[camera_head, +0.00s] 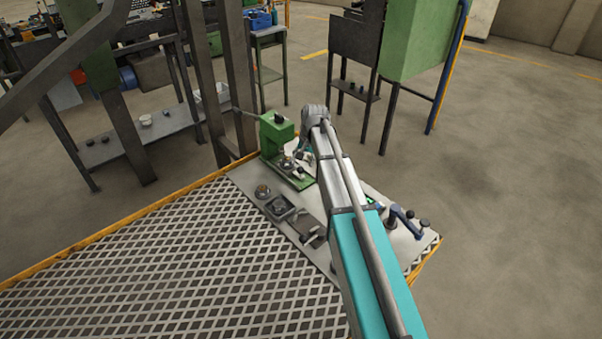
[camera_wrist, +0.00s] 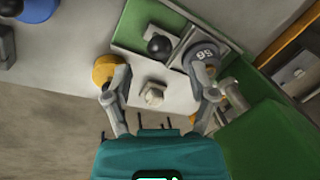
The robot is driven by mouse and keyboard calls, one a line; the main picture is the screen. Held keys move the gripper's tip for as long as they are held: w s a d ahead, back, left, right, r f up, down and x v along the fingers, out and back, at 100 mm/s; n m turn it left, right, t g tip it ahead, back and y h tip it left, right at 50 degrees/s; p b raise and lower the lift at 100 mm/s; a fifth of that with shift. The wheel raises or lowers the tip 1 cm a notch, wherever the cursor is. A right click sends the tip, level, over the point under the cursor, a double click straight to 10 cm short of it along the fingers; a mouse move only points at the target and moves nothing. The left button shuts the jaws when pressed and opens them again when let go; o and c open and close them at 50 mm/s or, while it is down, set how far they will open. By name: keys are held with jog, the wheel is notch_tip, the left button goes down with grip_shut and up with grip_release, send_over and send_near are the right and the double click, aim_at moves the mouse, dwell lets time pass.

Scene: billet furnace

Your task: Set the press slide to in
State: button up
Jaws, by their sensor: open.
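The green press (camera_head: 277,135) stands at the far end of the pale bench top, and its green base (camera_head: 293,178) extends toward the near side. In the wrist view, a black ball knob (camera_wrist: 160,47) sits on a light metal plate on the green base; this looks like the press slide. A round grey part with a number (camera_wrist: 204,54) lies beside it. The fingers appear apart from the black knob. In the head view, my arm partly hides the press front.
A yellow round part (camera_wrist: 106,69) is close by my left finger. Dark trays (camera_head: 281,209) and blue-handled fittings (camera_head: 405,217) share the bench top. A dark steel post (camera_head: 238,80) stands behind the press. Open floor lies to the right.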

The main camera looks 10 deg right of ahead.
aim_at(301, 167)
jog(key=shift+w+a+f+b, duration=0.1)
jog(key=shift+a+f+b, duration=0.05)
jog(key=shift+f+b, duration=0.8)
jog(key=shift+w+a+f+b, duration=0.1)
jog(key=shift+a+f+b, duration=0.05)
jog(key=shift+f+b, duration=0.8)
jog(key=shift+f, duration=0.15)
grip_shut()
